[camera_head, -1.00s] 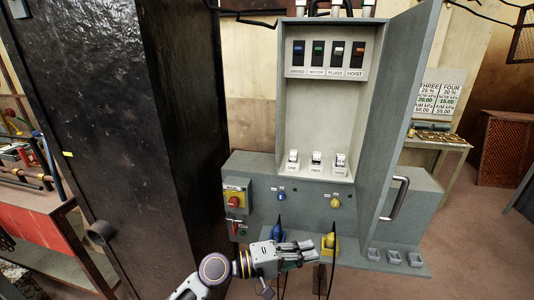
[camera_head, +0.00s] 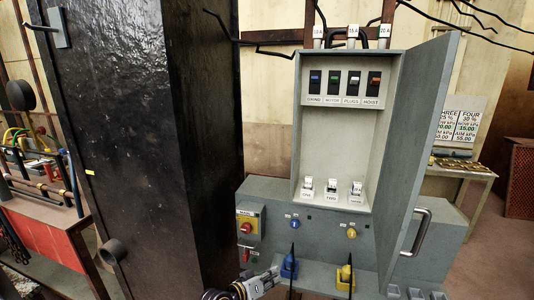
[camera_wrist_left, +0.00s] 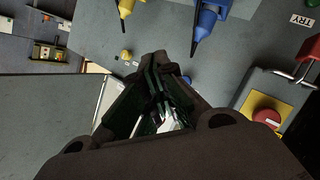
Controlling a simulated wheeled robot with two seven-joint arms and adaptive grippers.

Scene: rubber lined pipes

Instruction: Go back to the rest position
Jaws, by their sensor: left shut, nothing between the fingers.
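My left gripper (camera_head: 266,282) shows at the bottom edge of the head view, in front of the grey control box (camera_head: 268,200). Most of its arm is below the picture. In the left wrist view the dark fingers (camera_wrist_left: 163,75) are shut together with nothing between them. A blue plug (camera_head: 289,267) and a yellow plug (camera_head: 344,277) stand on the ledge to the right of the gripper, apart from it. Both plugs also show at the top of the left wrist view. My right gripper is out of view.
The cabinet door (camera_head: 420,150) stands open, with a handle (camera_head: 420,232) beside it. A red knob on a yellow plate (camera_head: 246,227) is above the gripper. A tall black column (camera_head: 150,140) stands left. A red bench (camera_head: 45,240) is further left.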

